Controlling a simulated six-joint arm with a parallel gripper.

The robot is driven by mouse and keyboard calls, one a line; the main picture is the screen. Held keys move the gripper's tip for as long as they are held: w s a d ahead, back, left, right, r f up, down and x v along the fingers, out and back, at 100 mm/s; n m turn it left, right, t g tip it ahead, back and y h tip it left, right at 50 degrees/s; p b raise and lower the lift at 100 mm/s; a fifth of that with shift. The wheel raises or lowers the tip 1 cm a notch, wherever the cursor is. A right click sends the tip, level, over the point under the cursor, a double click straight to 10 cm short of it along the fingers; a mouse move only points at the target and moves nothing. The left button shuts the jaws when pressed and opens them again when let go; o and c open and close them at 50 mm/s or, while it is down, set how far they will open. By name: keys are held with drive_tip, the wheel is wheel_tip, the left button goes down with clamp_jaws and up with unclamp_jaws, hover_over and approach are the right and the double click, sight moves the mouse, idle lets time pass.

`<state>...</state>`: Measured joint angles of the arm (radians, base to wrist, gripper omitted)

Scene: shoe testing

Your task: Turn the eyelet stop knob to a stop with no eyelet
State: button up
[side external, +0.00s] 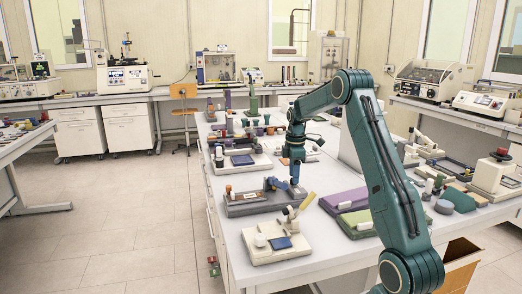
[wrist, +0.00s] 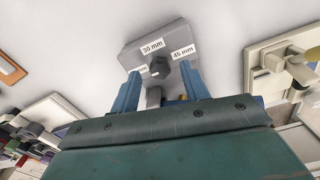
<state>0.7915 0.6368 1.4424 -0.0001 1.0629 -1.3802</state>
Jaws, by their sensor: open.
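In the wrist view a dark grey knob (wrist: 158,68) sits on a light grey block (wrist: 132,53). White labels around it read "30 mm" at the top and "45 mm" at the right; a third at the left is partly hidden, ending in "mm". A small pale mark shows on the knob, but its direction is too small to tell. My gripper (wrist: 162,72) is open, its blue fingers on either side of the knob; contact cannot be told. In the side external view my gripper (side external: 294,184) points down at the right end of a grey fixture (side external: 250,206).
A cream fixture (side external: 270,254) with a yellow lever stands in front on the white bench (side external: 228,262). Purple (side external: 343,200) and green (side external: 360,220) blocks lie to the right. Several other fixtures stand further back on the bench.

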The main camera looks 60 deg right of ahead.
drive_tip(key=shift+f, duration=0.7)
drive_tip(key=c, duration=1)
